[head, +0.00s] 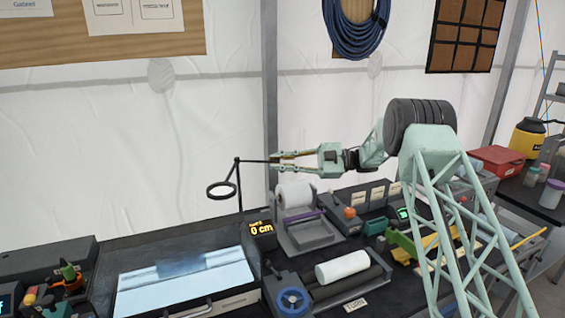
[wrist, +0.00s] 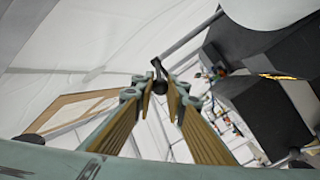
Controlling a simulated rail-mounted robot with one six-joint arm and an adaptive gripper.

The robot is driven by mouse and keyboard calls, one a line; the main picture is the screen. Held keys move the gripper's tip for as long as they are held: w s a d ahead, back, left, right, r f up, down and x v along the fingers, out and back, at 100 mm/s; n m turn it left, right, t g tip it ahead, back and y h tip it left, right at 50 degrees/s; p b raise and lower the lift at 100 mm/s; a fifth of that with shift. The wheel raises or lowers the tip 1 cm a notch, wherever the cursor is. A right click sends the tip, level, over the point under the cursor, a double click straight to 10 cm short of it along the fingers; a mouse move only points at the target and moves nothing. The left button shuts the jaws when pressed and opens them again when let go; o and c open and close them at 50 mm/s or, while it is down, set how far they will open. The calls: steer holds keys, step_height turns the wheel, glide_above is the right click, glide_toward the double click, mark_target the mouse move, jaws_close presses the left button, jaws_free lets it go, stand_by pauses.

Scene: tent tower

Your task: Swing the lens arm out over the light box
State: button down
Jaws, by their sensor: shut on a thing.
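The lens arm (head: 257,161) is a thin dark bar on top of a slim post (head: 240,205). A round lens (head: 222,190) in a black ring hangs at its left side. In the head view the lens appears above the back right part of the light box (head: 130,303), a bright pale-blue panel; its exact depth is hard to tell. My gripper (head: 281,158) comes from the right and is shut on the right end of the lens arm. In the wrist view my gripper's tan-padded fingers (wrist: 167,98) converge near a dark knob (wrist: 157,68), with the lens not clearly visible.
A display reading 0 cm (head: 262,229) stands right of the post. A white roll in a holder (head: 294,195) sits below my gripper. A roller unit with a blue handwheel (head: 292,301) is in front. A device with coloured knobs (head: 66,275) is at left.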

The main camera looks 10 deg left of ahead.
steer(key=shift+w+g, duration=0.25)
steer(key=shift+g, duration=0.05)
stand_by(0.4)
steer(key=c, duration=2.6)
jaws_free()
steer(key=shift+a, duration=0.1)
steer(key=shift+o, duration=0.2)
steer(key=v, duration=1.2)
steer(key=shift+r, duration=0.15)
